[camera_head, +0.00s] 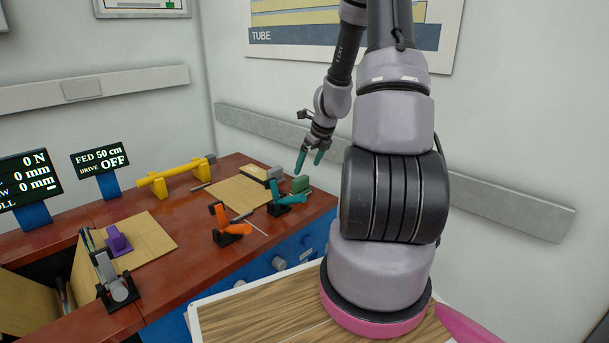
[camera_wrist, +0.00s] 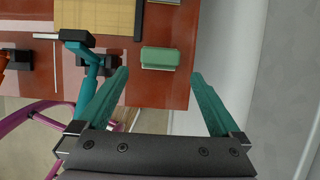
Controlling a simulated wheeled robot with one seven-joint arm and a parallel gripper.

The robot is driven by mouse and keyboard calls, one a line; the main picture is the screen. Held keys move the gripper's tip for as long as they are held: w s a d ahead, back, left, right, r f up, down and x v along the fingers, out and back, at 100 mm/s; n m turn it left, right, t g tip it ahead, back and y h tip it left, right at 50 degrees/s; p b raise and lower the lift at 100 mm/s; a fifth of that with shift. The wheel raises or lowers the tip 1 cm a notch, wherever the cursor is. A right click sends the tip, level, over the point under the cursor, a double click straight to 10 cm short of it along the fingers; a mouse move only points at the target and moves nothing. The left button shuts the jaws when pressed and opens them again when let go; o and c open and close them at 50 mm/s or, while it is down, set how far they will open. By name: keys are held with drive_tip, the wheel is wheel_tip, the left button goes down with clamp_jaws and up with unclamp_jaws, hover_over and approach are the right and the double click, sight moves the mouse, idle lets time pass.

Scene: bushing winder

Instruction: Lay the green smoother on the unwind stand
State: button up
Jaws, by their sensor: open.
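The green smoother (camera_head: 300,184) is a small green block near the right edge of the red-brown bench. In the wrist view the green smoother (camera_wrist: 160,58) lies ahead of my gripper, roughly centred between the fingers. My gripper (camera_head: 309,161) has two teal fingers, spread apart and empty, above the bench's right end. In the wrist view the fingers of my gripper (camera_wrist: 160,76) point toward the block without closing on it.
A teal clamp-like lever (camera_head: 287,203) stands close to the smoother; the teal lever (camera_wrist: 86,72) is left of my fingers in the wrist view. An orange lever (camera_head: 230,227), a purple block (camera_head: 118,242) and a tan mat (camera_head: 238,193) are on the bench (camera_head: 190,225).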

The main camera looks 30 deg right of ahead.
drive_tip(key=s+a+r+n, duration=0.3)
drive_tip(key=a+r+n, duration=0.15)
drive_tip(key=r, duration=0.25)
drive_tip(key=s+a+r+n+t, duration=0.1)
drive_tip(key=s+a+r+n, duration=0.15)
drive_tip(key=r+n, duration=0.4)
drive_tip(key=s+a+r+n, duration=0.2)
drive_tip(key=a+r+n, duration=0.15)
drive_tip(key=r, duration=0.45)
drive_tip(key=s+a+r+n+t, duration=0.1)
drive_tip(key=s+a+r+n, duration=0.2)
drive_tip(key=s+r+n, duration=0.2)
drive_tip(key=s+a+r+n, duration=0.3)
drive_tip(key=s+r+n, duration=0.2)
drive_tip(key=s+n, duration=0.3)
drive_tip(key=s, duration=0.3)
drive_tip(key=shift+t, duration=0.4)
drive_tip(key=shift+a, duration=0.1)
